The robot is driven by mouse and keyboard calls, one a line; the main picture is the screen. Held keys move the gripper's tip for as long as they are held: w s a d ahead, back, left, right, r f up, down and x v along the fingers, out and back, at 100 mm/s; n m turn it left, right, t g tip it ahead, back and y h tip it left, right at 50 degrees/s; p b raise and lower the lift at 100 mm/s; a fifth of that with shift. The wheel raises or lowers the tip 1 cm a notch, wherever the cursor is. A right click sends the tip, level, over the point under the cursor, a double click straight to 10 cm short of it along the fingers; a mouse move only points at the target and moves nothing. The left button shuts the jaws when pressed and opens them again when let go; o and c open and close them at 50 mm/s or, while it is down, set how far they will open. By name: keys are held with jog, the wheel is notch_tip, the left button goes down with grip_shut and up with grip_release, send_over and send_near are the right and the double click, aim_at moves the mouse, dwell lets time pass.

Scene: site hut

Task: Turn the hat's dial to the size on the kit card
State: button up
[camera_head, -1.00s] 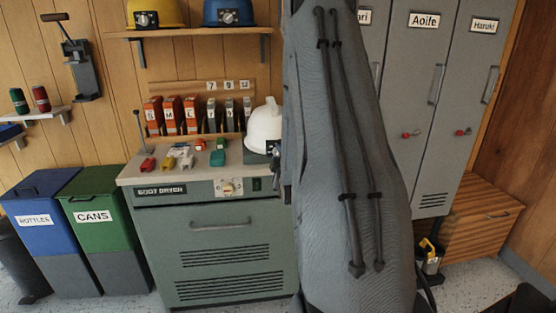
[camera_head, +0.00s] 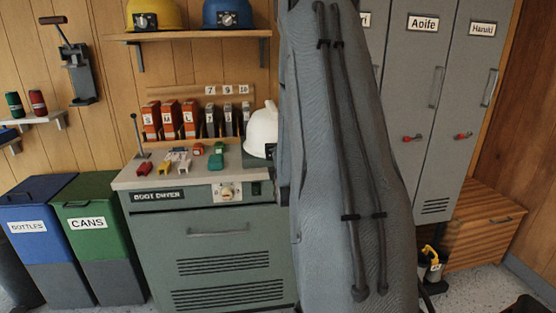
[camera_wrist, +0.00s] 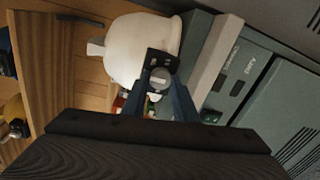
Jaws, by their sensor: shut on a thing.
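The white hat (camera_head: 261,131) is at the right end of the boot dryer's top, partly hidden behind my arm. In the wrist view the white hat (camera_wrist: 140,48) fills the upper middle, with a dark plate and a round grey dial (camera_wrist: 158,76) at its edge. My gripper (camera_wrist: 157,88) has its two fingers at the dial, one on each side, shut on it. In the head view my arm hides the gripper and the dial. I cannot read the dial's setting, and I cannot make out a kit card.
The boot dryer (camera_head: 212,262) carries several small coloured items and labelled orange boxes (camera_head: 171,119). Yellow (camera_head: 155,14) and blue (camera_head: 227,13) hats sit on the shelf above. Bottles (camera_head: 38,240) and cans (camera_head: 95,235) bins stand left; grey lockers (camera_head: 421,110) stand right.

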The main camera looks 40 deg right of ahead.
jog(key=o, duration=1.1)
jog(key=shift+c, duration=0.2)
jog(key=b+v, duration=0.1)
jog(key=v, duration=0.7)
jog(key=shift+w, duration=0.1)
